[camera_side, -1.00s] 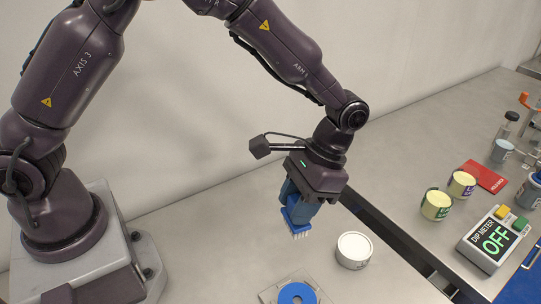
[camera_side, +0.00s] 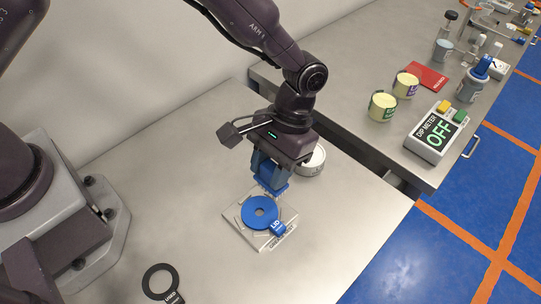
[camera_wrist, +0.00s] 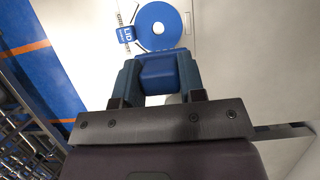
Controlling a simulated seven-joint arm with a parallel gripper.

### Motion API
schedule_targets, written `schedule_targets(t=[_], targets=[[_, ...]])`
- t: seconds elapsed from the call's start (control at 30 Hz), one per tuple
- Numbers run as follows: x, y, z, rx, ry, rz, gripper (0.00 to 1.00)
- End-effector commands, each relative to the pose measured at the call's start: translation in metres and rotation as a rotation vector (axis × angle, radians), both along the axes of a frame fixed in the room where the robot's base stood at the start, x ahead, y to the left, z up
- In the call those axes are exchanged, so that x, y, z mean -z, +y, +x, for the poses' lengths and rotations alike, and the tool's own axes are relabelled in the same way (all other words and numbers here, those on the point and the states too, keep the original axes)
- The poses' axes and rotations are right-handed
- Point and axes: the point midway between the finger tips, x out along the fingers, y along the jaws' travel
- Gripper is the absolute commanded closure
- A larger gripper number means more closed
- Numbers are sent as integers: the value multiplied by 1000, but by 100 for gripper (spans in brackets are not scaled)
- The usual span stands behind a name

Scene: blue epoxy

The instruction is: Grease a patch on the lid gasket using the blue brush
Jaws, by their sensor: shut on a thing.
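My gripper (camera_side: 270,176) is shut on the blue brush (camera_side: 274,188), holding it bristles down just behind the lid gasket. The bristles are hard to make out, so I cannot tell whether they touch anything. The lid gasket is a blue ring (camera_side: 250,219) with a blue "LID" tag (camera_side: 278,228), lying on a pale square plate. In the wrist view, the blue brush block (camera_wrist: 162,72) sits between my gripper's fingers (camera_wrist: 160,82), and the blue ring (camera_wrist: 158,40) lies beyond it.
A round white tub (camera_side: 313,163) stands just behind my gripper, partly hidden. A black ring (camera_side: 151,274) with a tag lies front left.

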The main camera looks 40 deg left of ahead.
Motion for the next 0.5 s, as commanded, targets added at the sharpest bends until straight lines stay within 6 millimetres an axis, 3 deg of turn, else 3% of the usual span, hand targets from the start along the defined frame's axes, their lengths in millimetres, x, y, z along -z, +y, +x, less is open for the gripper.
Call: schedule_targets(t=[0.33, 0.5], targets=[[35, 0, 0, 1, 2, 2, 82], [36, 0, -17, 3, 1, 1, 82]])
